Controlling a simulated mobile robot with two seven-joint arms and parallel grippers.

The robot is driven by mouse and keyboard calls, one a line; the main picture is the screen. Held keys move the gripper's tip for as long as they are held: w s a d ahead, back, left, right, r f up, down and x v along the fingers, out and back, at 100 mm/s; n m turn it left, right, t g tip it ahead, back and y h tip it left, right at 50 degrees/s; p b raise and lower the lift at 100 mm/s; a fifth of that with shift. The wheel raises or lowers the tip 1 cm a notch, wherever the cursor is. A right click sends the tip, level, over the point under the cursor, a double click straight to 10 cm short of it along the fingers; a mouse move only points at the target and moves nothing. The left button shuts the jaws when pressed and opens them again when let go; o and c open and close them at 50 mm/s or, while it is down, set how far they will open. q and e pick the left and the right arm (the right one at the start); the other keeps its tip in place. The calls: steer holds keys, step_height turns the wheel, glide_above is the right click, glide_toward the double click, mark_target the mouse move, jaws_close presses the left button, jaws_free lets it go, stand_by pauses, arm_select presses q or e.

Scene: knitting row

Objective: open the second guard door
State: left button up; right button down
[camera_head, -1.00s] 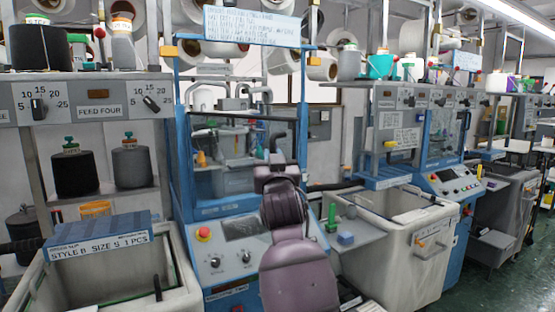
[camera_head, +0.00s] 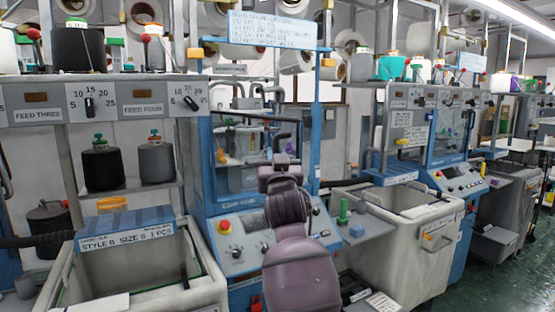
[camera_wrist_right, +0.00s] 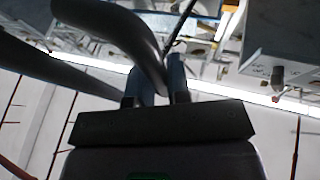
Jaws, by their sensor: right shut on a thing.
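The near blue-framed machine (camera_head: 207,170) stands in the middle of the head view. Its clear guard door (camera_head: 236,176) is in the front opening, with a dark rail (camera_head: 245,116) across the top; how far open it is I cannot tell. My right arm rises in front of it, and its wrist hides part of the door and the gripper's fingertips there. In the right wrist view my right gripper (camera_wrist_right: 157,88) is shut on a dark curved bar (camera_wrist_right: 142,40), which looks like a handle. My left gripper is out of view.
A control panel (camera_head: 255,222) with a red button slopes below the door. Open grey bins stand left (camera_head: 165,290) and right (camera_head: 400,190) of the machine. A small shelf (camera_head: 370,230) holds green and blue items. A second blue machine (camera_head: 448,140) stands farther right.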

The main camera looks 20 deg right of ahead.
steer(key=shift+a, duration=0.25)
stand_by(0.3)
steer(key=c, duration=1.1)
jaws_free()
steer(key=shift+s, duration=0.1)
steer(key=b+v, duration=0.1)
steer(key=v, duration=0.6)
steer(key=shift+s, duration=0.2)
steer(key=shift+f, duration=0.1)
steer(key=shift+c, duration=0.3)
